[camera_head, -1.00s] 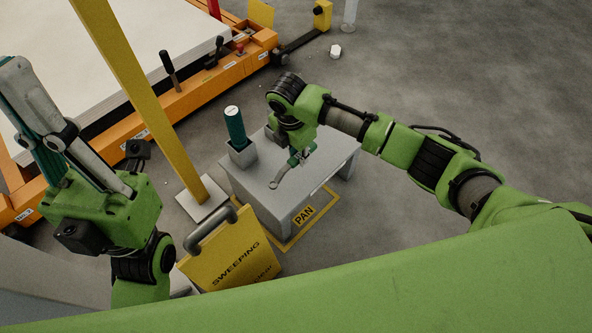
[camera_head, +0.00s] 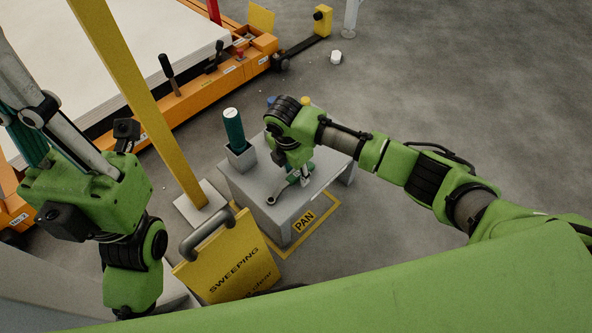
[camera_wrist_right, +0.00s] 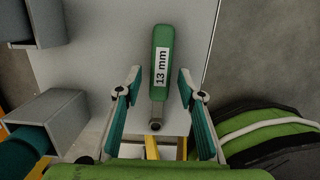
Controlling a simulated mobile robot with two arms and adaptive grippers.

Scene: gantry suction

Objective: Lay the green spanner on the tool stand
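The green spanner lies on the grey tool stand (camera_head: 238,185). Its grey end (camera_head: 283,194) shows in the head view, pointing to the lower left; my right gripper partly covers the rest. In the right wrist view its green handle (camera_wrist_right: 162,48), labelled "13 mm", lies flat on the stand top (camera_wrist_right: 92,50). My right gripper (camera_head: 303,178) is low over the stand. In the wrist view its fingers (camera_wrist_right: 160,85) stand apart on either side of the spanner, with gaps on both sides. My left gripper (camera_head: 28,125) is at the left edge, its tips cut off.
A grey holder (camera_head: 240,158) with a teal cylinder (camera_head: 233,125) stands at the stand's left corner. A yellow post (camera_head: 140,95) and a yellow "SWEEPING" sign (camera_head: 225,262) stand to the left. An orange frame (camera_head: 190,98) lies behind. Floor to the right is clear.

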